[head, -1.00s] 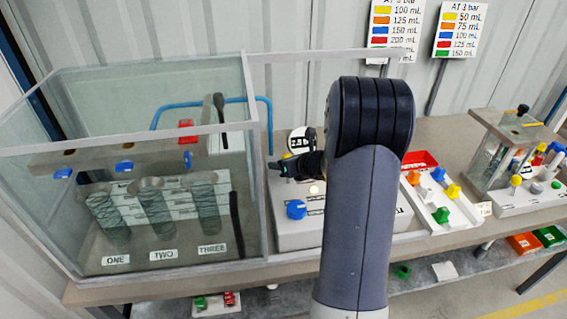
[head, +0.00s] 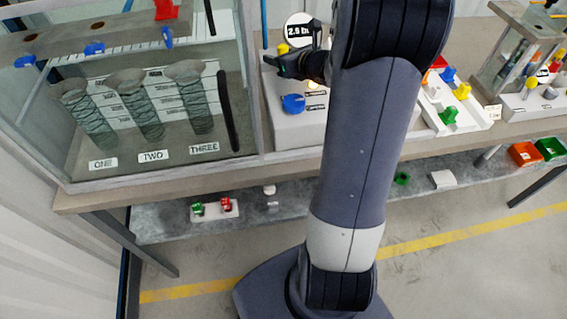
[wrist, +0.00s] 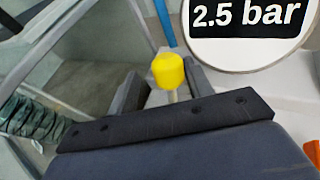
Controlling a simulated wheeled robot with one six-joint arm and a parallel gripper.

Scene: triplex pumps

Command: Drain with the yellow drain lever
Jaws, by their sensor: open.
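The yellow drain lever (wrist: 168,72) has a rounded yellow knob on a pale stem. In the wrist view it stands between the two dark fingers of my gripper (wrist: 160,80), which is open. I cannot tell whether either finger touches the knob. In the head view, my gripper (head: 287,63) is over the back left of the white control box (head: 300,130). A bit of the yellow knob (head: 283,48) shows just behind it. My arm hides much of the box's right side.
A round "2.5 bar" sign (wrist: 250,30) stands close behind the lever. A glass tank (head: 240,90) with several coiled tubes is just left of the box. A blue knob (head: 293,103) is on the box in front of my gripper. A white tray with coloured pieces (head: 455,120) lies right.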

